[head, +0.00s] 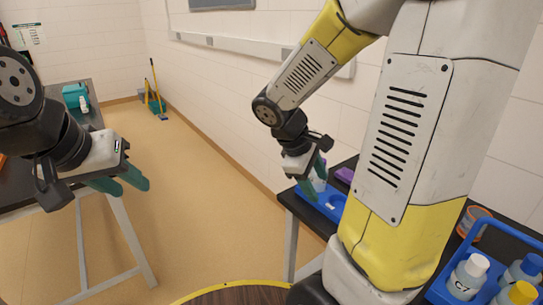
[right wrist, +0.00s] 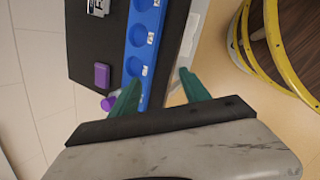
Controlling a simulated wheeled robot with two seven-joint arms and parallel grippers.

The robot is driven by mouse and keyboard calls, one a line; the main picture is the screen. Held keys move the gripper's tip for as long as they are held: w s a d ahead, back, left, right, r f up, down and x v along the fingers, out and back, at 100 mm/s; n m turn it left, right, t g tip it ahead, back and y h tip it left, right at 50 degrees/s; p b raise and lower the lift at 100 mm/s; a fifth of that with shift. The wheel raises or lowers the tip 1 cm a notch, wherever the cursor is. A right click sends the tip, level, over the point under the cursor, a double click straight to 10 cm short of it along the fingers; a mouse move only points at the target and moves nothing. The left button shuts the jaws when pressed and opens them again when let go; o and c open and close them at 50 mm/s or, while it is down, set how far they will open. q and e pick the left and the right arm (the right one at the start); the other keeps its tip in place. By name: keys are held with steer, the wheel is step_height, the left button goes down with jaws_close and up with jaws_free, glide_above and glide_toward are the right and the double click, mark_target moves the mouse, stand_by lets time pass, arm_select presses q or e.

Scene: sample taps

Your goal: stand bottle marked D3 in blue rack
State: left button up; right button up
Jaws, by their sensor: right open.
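The blue rack (head: 329,203) lies on the dark bench at the right. In the right wrist view, the blue rack (right wrist: 149,20) shows a row of round holes with white labels, several of them empty. My right gripper (right wrist: 160,85) is open above the rack's near end. In the head view my right gripper (head: 318,180) hangs over the rack, with a pale bottle (head: 319,184) close to its fingers. A purple cap (right wrist: 107,104) shows beside one finger, partly hidden. No D3 mark is readable. My left gripper (head: 134,187) is open and empty at the left.
A blue carrier (head: 440,284) holds bottles with white, blue and yellow caps; one reads C7 (head: 465,284). An orange-lidded jar (head: 473,220) stands behind it. A purple block (right wrist: 102,76) lies beside the rack. Another table (head: 98,118) at left bears a teal box (head: 74,95).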

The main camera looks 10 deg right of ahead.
steer(key=s+a+r+m+t+y, duration=0.5)
steer(key=s+a+r+m+y, duration=0.2)
steer(key=a+r, duration=0.3)
steer(key=shift+a+r+m, duration=0.4)
steer(key=shift+r+m, duration=0.4)
steer(key=shift+r, duration=0.05)
